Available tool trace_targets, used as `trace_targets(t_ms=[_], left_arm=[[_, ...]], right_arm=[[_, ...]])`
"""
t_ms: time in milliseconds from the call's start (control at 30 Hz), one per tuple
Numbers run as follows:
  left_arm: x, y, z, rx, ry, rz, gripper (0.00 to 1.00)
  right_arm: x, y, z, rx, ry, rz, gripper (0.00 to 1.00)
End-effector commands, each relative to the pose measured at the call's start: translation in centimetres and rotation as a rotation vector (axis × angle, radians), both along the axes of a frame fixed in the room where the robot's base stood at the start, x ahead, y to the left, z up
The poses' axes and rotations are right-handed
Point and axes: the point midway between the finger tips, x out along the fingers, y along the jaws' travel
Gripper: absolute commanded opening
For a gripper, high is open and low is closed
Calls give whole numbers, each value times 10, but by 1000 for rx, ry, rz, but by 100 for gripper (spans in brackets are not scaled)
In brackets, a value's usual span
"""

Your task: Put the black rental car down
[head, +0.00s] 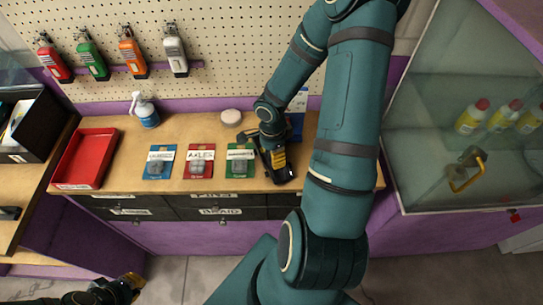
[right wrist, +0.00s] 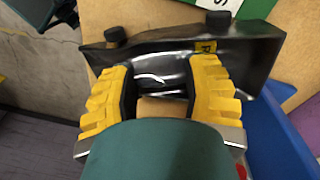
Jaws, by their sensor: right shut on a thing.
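The black rental car (right wrist: 250,58) is glossy, with dark wheels and a small yellow label. It shows between and beyond the yellow fingers of my right gripper (right wrist: 162,85) in the right wrist view. My right gripper (head: 277,160) is shut on it. In the head view the black car (head: 284,176) is over the front part of the wooden bench, right of the green card, partly hidden by the gripper. I cannot tell whether it touches the bench. My left gripper (head: 131,283) is low at the bottom left, away from the bench; its jaw state is unclear.
The wooden bench (head: 122,178) holds a red tray (head: 83,158), a white-topped blue bottle (head: 145,110), and blue (head: 159,162), red (head: 199,161) and green (head: 240,161) labelled cards. A blue item (right wrist: 283,140) lies close beside the car. A glass case (head: 440,120) stands at right.

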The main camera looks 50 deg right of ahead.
Motion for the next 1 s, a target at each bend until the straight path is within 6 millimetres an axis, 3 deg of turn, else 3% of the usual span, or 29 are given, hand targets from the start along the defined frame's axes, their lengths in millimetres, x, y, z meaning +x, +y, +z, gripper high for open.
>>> trace_targets(t_ms=[267, 433, 1000], left_arm=[[0, 0, 1, 0, 0, 0, 0], [0, 0, 4, 0, 0, 0, 0], [1, 0, 18, -1, 1, -4, 0]], right_arm=[[0, 0, 4, -2, -1, 0, 6], [0, -1, 18, -3, -2, 0, 6], [1, 0, 118, -3, -4, -1, 6]])
